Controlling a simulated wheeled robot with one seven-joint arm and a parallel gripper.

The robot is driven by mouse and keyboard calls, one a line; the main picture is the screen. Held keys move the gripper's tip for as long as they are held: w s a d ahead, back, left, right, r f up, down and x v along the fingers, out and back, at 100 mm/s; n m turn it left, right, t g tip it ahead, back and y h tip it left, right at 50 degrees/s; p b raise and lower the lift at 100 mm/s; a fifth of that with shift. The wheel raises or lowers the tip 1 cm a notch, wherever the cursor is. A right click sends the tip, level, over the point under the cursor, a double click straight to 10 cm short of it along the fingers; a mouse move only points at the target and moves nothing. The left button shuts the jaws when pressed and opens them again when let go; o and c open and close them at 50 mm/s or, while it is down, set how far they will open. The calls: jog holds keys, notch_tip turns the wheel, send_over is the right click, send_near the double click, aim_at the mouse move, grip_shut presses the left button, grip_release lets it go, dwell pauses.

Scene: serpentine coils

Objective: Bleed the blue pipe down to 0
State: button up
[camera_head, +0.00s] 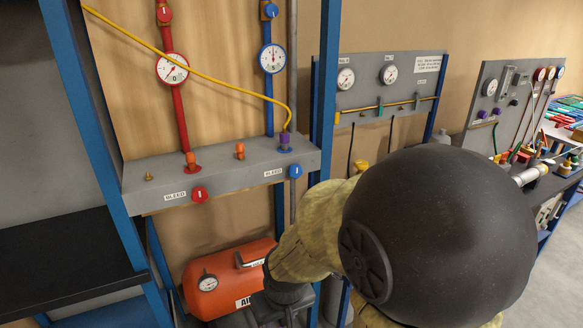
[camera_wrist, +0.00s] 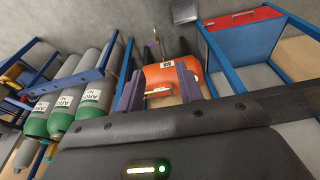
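The blue pipe (camera_head: 268,112) runs down the wooden panel to a grey manifold (camera_head: 225,175). Its round white gauge (camera_head: 272,58) has a needle too small to read surely. A blue knob (camera_head: 270,10) is at the pipe's top. The blue bleed knob (camera_head: 295,171) is on the manifold's front beside a BLEED label. A purple fitting (camera_head: 285,139) stands at the pipe's foot, with the yellow hose (camera_head: 200,74) reaching it. In the wrist view my gripper (camera_wrist: 158,82) has two fingers apart and nothing between them. My gripper cannot be made out in the head view.
A red pipe (camera_head: 180,115) with its own gauge and red bleed knob (camera_head: 199,194) is to the left. An orange air tank (camera_head: 232,278) is below the manifold. Blue frame posts (camera_head: 327,90) flank the panel. Green-and-grey cylinders (camera_wrist: 95,95) stand left in the wrist view.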

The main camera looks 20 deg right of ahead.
jog(key=o, duration=0.5)
jog(key=shift+w+d, duration=0.1)
jog(key=shift+w, duration=0.1)
jog(key=shift+o, duration=0.4)
jog(key=w+d+r+n+t+h+p, duration=0.1)
jog(key=w+d+r+t, duration=0.1)
jog(key=w+d+t, duration=0.5)
jog(key=w+d, duration=0.4)
jog(key=w, duration=0.5)
jog(key=shift+d+r+t, duration=0.3)
jog(key=shift+d+r, duration=0.05)
jog(key=shift+r, duration=0.05)
jog(key=w+d+r+n+t+y+p, duration=0.1)
jog(key=w+d+r+n+t, duration=0.2)
jog(key=d+r+t, duration=0.3)
jog(key=w+d+t, duration=0.1)
jog(key=d, duration=0.2)
jog(key=shift+d+t+y+p, duration=0.2)
jog(key=shift+t+y+p, duration=0.1)
jog(key=shift+t+p, duration=0.1)
jog(key=shift+w, duration=0.15)
